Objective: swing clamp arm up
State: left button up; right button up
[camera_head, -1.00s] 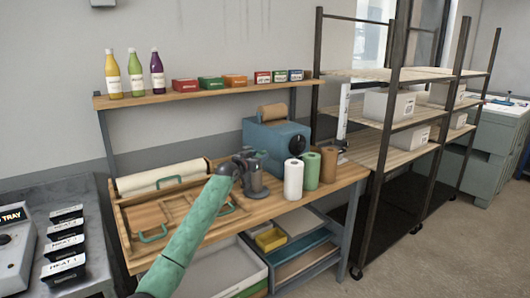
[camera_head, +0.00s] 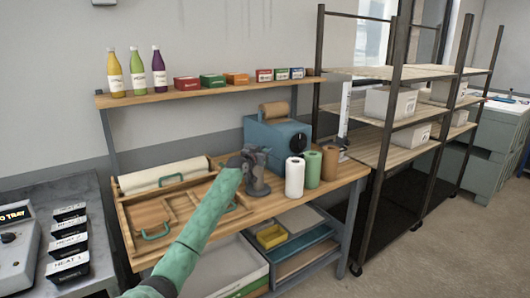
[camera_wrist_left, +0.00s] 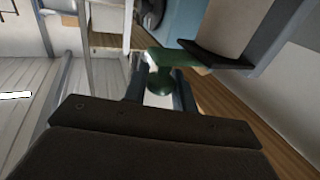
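A dark grey clamp-like device (camera_head: 258,184) stands on the wooden bench top, left of the paper rolls. My left gripper (camera_head: 248,158) is at its upper part and partly covers it. In the left wrist view, a green part with an arm and a round knob (camera_wrist_left: 160,82) lies between the two fingers of my left gripper (camera_wrist_left: 160,95). The fingers stand apart on either side of the knob. I cannot tell whether they press on it. My right gripper is not in view.
A blue machine (camera_head: 277,136) stands behind the device. White (camera_head: 295,178), green (camera_head: 313,170) and brown (camera_head: 330,163) rolls stand to its right. A wooden tray (camera_head: 128,235) with green handles lies left. A shelf (camera_head: 205,92) with bottles and boxes hangs above.

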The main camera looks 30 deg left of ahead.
pick_arm(q)
grip_shut()
jog(key=shift+r, duration=0.15)
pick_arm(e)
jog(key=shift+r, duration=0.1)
